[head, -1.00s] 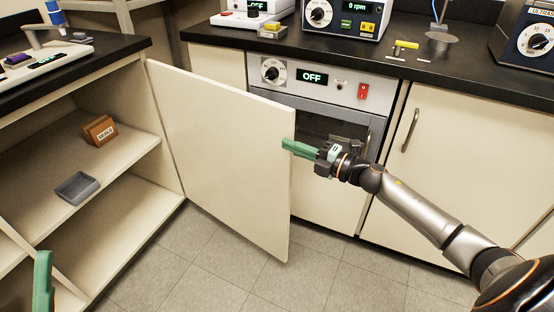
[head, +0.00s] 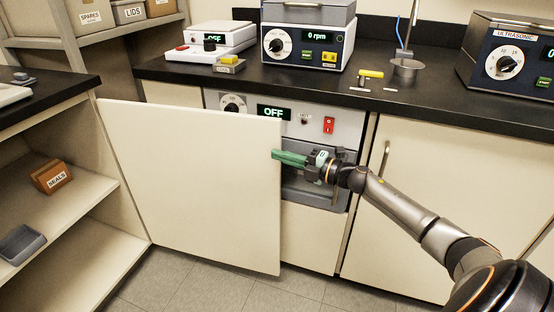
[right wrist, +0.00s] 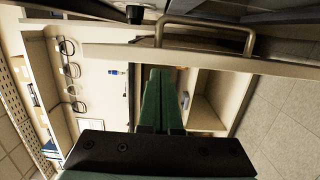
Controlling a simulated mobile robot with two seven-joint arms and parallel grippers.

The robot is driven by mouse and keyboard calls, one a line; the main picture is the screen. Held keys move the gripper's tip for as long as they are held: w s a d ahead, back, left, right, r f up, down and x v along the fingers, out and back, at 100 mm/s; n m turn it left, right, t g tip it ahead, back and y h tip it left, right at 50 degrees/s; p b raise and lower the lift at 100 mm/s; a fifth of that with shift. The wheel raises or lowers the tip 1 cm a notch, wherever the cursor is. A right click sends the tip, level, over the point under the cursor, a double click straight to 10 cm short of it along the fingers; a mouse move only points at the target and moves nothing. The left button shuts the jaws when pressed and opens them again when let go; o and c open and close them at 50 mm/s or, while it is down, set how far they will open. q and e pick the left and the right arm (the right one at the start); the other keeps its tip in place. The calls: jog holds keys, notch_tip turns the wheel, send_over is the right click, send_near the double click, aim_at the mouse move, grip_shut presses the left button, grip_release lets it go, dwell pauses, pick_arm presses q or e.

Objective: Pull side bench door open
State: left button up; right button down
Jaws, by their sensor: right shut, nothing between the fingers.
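The side bench door (head: 195,185) is a flat cream panel standing wide open, hinged at its left edge on the side bench (head: 120,200). The bench's shelves show to the left of it. My right gripper (head: 275,155), with green fingers, is at the door's free right edge, fingertips overlapping that edge in the head view. Its fingers are closed with nothing between them. In the right wrist view the shut fingers (right wrist: 160,75) point toward the door's edge (right wrist: 190,58), which carries a metal bar handle (right wrist: 240,35). I cannot tell whether they touch the door. My left gripper is out of view.
A brown SEALS box (head: 52,177) and a grey tray (head: 20,243) sit on the bench shelves. An oven with an OFF display (head: 274,113) is behind the door. A closed cupboard door (head: 430,200) is at right. Tiled floor (head: 190,280) is clear.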

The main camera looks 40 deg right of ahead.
jog(key=shift+w+d, duration=0.1)
jog(key=shift+d, duration=0.05)
dwell(0.4)
jog(key=p+v, duration=0.2)
jog(key=v, duration=0.5)
jog(key=shift+s, duration=0.25)
jog(key=shift+d, duration=0.1)
